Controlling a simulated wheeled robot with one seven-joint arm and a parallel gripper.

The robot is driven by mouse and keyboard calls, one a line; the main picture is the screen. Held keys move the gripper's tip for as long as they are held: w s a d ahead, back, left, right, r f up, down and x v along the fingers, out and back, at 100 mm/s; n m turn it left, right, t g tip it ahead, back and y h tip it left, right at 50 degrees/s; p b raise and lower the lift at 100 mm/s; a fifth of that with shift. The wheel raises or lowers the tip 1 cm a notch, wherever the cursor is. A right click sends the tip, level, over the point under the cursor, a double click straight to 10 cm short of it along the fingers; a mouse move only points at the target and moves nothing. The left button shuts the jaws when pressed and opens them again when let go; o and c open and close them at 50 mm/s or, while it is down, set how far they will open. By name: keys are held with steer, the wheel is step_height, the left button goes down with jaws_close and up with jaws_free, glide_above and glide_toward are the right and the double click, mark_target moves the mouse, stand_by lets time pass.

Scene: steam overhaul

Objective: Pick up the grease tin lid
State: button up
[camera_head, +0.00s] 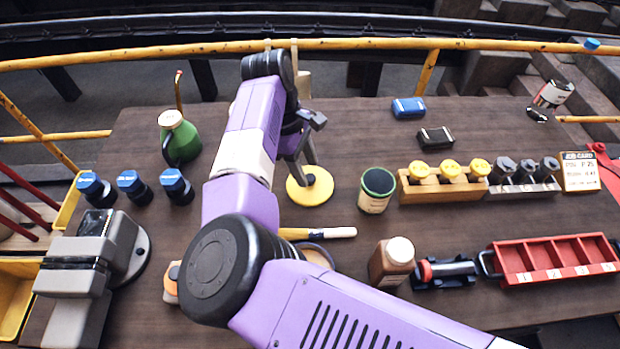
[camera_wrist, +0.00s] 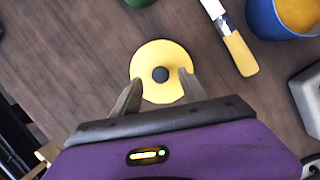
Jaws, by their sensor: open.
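The grease tin lid is a round yellow disc (camera_head: 322,190) with a dark centre knob, lying flat on the dark wooden bench. It also shows in the wrist view (camera_wrist: 150,53). My gripper (camera_wrist: 159,79) is open and empty, its two fingers reaching over the near part of the lid on either side of the knob. In the head view my gripper (camera_head: 303,178) is right above the lid; I cannot tell whether the fingertips touch it. An open blue tin with yellow contents (camera_wrist: 262,24) stands at the upper right of the wrist view; my arm mostly hides it in the head view.
A brush (camera_head: 317,233) lies just in front of the lid. A green tin (camera_head: 376,192) stands to its right, a green oil can (camera_head: 183,135) to its left. A brown bottle (camera_head: 391,262), a wooden rack with yellow-topped pieces (camera_head: 440,190) and a red tray (camera_head: 553,260) occupy the right.

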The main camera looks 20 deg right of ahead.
mark_target(310, 182)
steer(key=shift+x, duration=1.2)
jaws_close()
steer(key=shift+r, duration=0.1)
